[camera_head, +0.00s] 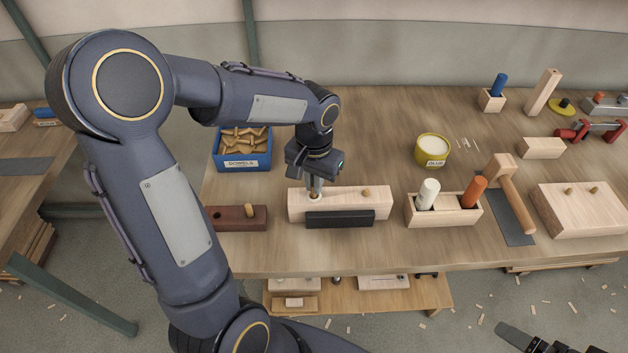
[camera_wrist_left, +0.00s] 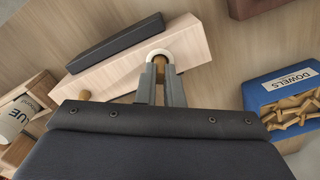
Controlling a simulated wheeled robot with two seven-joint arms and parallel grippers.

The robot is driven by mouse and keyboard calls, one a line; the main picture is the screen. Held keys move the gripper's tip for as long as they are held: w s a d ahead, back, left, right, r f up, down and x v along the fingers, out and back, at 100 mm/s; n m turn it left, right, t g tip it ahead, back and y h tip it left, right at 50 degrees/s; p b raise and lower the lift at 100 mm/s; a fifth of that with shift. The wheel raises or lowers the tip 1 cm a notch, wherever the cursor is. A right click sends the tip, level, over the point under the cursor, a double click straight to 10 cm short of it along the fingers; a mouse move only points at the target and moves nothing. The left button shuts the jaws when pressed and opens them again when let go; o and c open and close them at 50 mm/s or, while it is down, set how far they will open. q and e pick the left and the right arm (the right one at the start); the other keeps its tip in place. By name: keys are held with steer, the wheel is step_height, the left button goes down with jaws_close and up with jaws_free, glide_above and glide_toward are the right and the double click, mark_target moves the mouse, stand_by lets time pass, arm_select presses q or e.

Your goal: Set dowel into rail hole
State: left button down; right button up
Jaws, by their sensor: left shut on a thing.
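The pale wooden rail (camera_head: 345,200) lies on the bench against a dark block (camera_head: 340,219). A dowel (camera_head: 366,191) stands upright at its right part. My left gripper (camera_head: 315,190) points down over the rail's left end. It is shut on a tan dowel (camera_wrist_left: 160,68), which also shows in the left wrist view between the fingers (camera_wrist_left: 161,88). How deep the dowel sits in the hole is hidden. Part of my right gripper (camera_head: 540,340) shows at the bottom right edge; its jaws are unclear.
A blue dowel box (camera_head: 243,165) stands behind left, a dark brown block (camera_head: 237,217) with a dowel to the left. A yellow glue pot (camera_head: 432,150), a bottle holder (camera_head: 443,216), a mallet (camera_head: 511,190) and a pale board (camera_head: 583,215) stand to the right.

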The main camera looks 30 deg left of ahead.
arm_select(q)
steer(key=shift+f+b, duration=0.45)
steer(key=shift+f, duration=0.15)
steer(key=c, duration=1.5)
jaws_free()
steer(key=shift+o, duration=0.2)
steer(key=shift+r+p, duration=3.3)
steer(key=shift+r, duration=0.8)
